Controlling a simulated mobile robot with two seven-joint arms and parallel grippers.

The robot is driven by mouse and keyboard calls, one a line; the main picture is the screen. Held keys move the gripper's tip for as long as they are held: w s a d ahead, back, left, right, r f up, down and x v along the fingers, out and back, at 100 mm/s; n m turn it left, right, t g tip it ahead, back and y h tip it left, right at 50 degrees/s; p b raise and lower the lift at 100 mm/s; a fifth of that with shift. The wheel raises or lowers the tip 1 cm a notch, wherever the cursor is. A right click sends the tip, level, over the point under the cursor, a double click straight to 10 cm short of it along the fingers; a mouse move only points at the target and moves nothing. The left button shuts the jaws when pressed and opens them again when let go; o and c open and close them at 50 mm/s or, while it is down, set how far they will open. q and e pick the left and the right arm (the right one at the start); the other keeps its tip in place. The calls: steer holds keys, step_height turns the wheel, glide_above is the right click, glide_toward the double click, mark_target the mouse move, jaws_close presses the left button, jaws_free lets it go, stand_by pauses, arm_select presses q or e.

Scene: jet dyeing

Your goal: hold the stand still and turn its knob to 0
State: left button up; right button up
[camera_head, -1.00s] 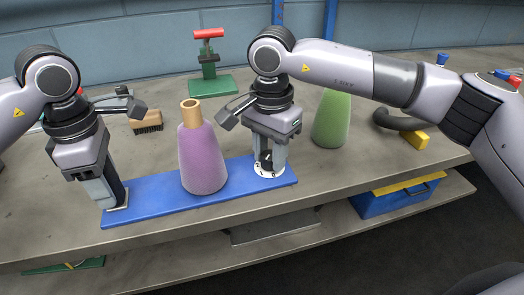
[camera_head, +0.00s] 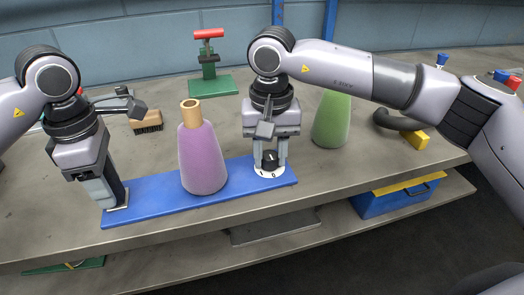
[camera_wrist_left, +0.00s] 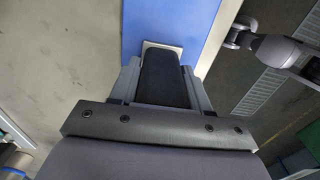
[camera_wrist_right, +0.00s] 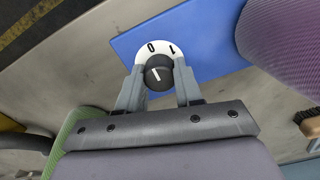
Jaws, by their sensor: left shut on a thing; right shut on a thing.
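The stand is a long blue board (camera_head: 150,199) on the table, carrying a purple cone (camera_head: 202,160) with a tan top. At its right end is a white dial (camera_head: 262,173) marked 1 and 0, with a black knob (camera_wrist_right: 158,78). My right gripper (camera_head: 270,163) points down and is shut on the knob. In the right wrist view, the knob's white line slants toward the 0 side; its exact alignment is unclear. My left gripper (camera_head: 116,204) is shut on a dark upright grip (camera_wrist_left: 163,78) at the board's left end, partly hidden by the fingers.
A green cone (camera_head: 331,122) stands behind the right gripper. A brush (camera_head: 146,121) and a green-based stand with a red bar (camera_head: 209,62) are further back. A yellow block (camera_head: 414,139) lies at right. The table's front edge is close to the board. A blue bin (camera_head: 395,201) sits below.

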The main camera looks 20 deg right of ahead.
mark_target(270, 154)
steer(key=shift+n, duration=0.3)
steer(key=o, duration=1.1)
steer(key=shift+c, duration=0.2)
step_height(270, 154, up, 12)
